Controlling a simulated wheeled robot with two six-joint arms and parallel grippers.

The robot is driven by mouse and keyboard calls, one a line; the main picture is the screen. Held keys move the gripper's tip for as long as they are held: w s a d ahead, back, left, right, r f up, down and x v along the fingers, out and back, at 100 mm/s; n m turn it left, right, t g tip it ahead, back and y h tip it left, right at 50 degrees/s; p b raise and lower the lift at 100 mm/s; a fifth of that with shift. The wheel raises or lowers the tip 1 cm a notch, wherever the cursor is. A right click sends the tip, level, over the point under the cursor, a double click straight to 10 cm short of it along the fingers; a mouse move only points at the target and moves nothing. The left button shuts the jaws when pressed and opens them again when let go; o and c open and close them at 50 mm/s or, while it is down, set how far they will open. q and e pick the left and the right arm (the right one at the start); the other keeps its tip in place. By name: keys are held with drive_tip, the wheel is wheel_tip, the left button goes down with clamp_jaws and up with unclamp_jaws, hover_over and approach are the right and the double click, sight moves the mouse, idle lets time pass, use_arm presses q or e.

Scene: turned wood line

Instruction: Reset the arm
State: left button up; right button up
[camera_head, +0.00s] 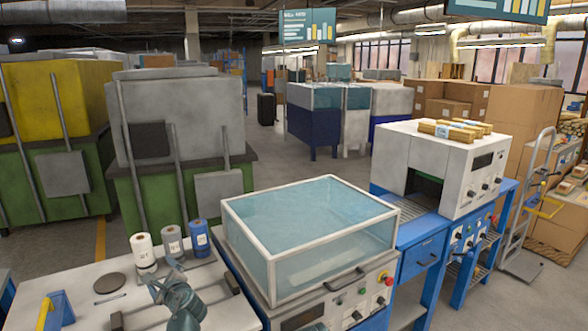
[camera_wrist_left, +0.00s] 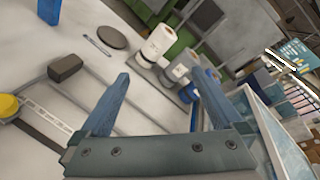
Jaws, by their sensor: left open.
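My left gripper (camera_head: 162,278) is above the pale worktop (camera_head: 85,275) at the lower left of the head view. In the left wrist view its two blue-grey fingers (camera_wrist_left: 160,77) stand wide apart, with nothing held between them. A white roll (camera_head: 142,247), a grey roll (camera_head: 172,242) and a blue roll (camera_head: 199,236) stand in a row beyond the gripper. In the left wrist view the white roll (camera_wrist_left: 160,42) and grey roll (camera_wrist_left: 182,68) show beyond the fingers. My right gripper is not in view.
A dark disc (camera_head: 110,283) and a pen (camera_head: 110,298) lie on the worktop, left of the gripper. A blue object (camera_head: 56,309) stands near its front. A clear-lidded machine (camera_head: 306,238) is close on the right. The worktop's left part has bare room.

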use_arm(q)
drive_tip(key=s+d+f+n+g+h, duration=0.2)
drive_tip(key=s+d+f+n+g, duration=0.1)
drive_tip(key=s+d+f+n, duration=0.25)
drive_tip(key=s+d+f+n+g+h, duration=0.2)
drive_tip(key=s+d+f+n+g, duration=0.15)
drive_tip(key=d+f, duration=0.4)
drive_tip(key=s+d+f+n+g+h, duration=0.2)
drive_tip(key=s+d+n, duration=0.1)
drive_tip(key=s+d, duration=0.5)
drive_tip(key=s+d+f+n+g+h+b, duration=0.1)
drive_tip(key=s+d+f+n+g+h, duration=0.2)
drive_tip(key=s+d, duration=0.5)
drive_tip(key=shift+d, duration=1.15)
